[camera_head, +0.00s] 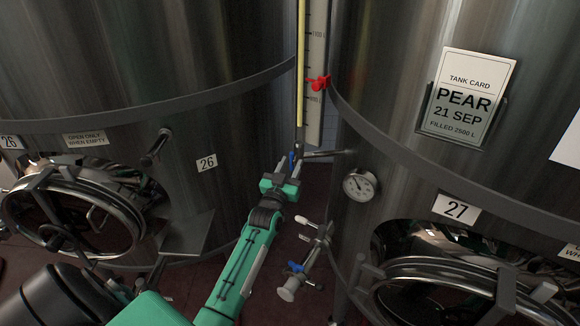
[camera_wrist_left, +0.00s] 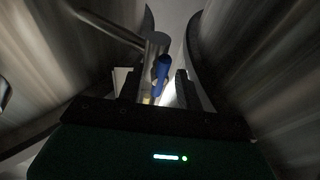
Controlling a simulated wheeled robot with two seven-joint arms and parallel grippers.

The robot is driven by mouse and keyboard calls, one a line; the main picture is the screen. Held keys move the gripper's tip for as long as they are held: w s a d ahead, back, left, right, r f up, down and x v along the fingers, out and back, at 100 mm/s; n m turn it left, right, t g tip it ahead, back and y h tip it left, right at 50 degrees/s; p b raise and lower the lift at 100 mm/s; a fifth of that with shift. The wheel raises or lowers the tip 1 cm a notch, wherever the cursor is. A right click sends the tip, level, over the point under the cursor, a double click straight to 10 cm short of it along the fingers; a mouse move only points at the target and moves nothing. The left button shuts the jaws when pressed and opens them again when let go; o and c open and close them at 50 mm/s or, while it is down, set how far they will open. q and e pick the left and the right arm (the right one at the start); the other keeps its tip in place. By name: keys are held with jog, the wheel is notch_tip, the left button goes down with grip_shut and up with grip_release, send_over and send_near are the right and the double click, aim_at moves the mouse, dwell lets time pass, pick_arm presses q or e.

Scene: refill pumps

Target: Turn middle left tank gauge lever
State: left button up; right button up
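The gauge lever is blue (camera_head: 292,160) and sits at the foot of the sight gauge (camera_head: 300,70) between the two tanks. In the left wrist view the blue lever (camera_wrist_left: 162,70) points up beside a metal pipe fitting (camera_wrist_left: 155,45). My left gripper (camera_head: 287,167) is at the lever in the head view. In the left wrist view its two fingers (camera_wrist_left: 155,88) stand apart, one on each side of the lever's lower part. Whether either finger touches the lever cannot be told. My right gripper is not in view.
Tank 26 (camera_head: 130,100) curves close on the left and tank 27 (camera_head: 390,60) on the right, leaving a narrow gap. A dial gauge (camera_head: 360,185) and a lower valve with a blue handle (camera_head: 296,267) stick out near my left arm. A red marker (camera_head: 318,84) sits on the gauge scale.

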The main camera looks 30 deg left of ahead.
pick_arm(q)
jog(key=shift+s+d+f+b, duration=0.1)
jog(key=shift+s+f+b, duration=0.2)
jog(key=shift+s, duration=0.25)
jog(key=b+v, duration=0.4)
jog(key=v, duration=0.8)
jog(key=shift+s, duration=0.3)
